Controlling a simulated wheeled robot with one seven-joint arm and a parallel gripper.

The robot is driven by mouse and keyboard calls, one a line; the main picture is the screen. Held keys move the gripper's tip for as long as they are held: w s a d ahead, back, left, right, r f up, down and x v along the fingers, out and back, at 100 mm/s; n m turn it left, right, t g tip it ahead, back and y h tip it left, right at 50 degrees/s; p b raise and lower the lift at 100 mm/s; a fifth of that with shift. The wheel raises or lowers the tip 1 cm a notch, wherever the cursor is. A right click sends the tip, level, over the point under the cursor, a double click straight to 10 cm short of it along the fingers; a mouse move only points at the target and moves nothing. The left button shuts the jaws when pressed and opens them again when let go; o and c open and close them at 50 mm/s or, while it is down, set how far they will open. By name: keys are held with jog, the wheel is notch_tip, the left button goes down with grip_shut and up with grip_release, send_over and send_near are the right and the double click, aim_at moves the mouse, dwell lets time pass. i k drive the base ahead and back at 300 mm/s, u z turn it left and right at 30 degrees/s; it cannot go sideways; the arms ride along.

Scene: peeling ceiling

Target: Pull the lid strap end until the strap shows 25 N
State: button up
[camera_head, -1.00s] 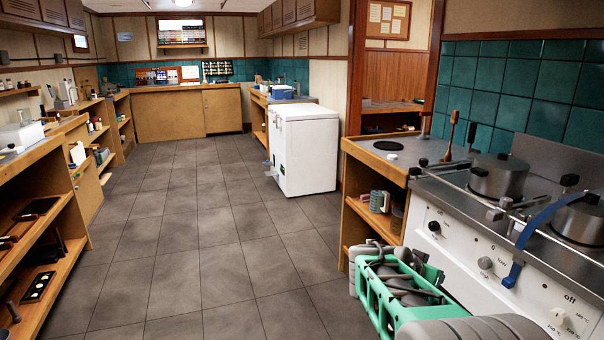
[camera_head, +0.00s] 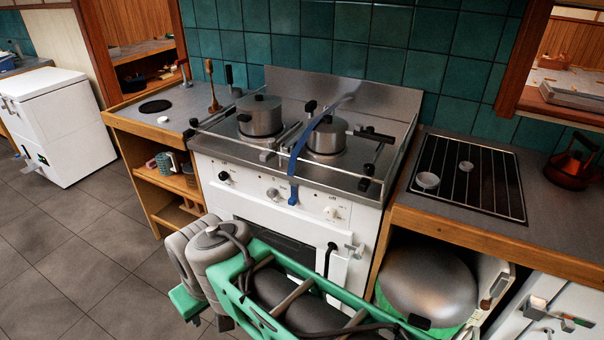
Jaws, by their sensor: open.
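A blue lid strap (camera_head: 303,144) runs over the stove beside and across the right-hand pot (camera_head: 327,137). Its upper part near the back panel looks greyer. Its blue end (camera_head: 293,193) hangs down over the stove's front edge, in front of the knob panel. I cannot read any force value on the strap. Parts of my own arm, green and grey, fill the lower middle of the view in front of the stove. I cannot make out my gripper's fingertips, and nothing is seen touching the strap end.
A second pot (camera_head: 260,116) stands on the left of the stove (camera_head: 285,200), with metal rails and black-knobbed clamps around the top. A counter with a black grate (camera_head: 470,178) and a copper kettle (camera_head: 572,163) is at right. A white chest (camera_head: 60,125) stands left; the floor there is free.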

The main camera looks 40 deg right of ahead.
aim_at(292, 201)
jog(key=z, duration=1.25)
jog(key=i, duration=0.35)
jog(key=u, duration=2.1)
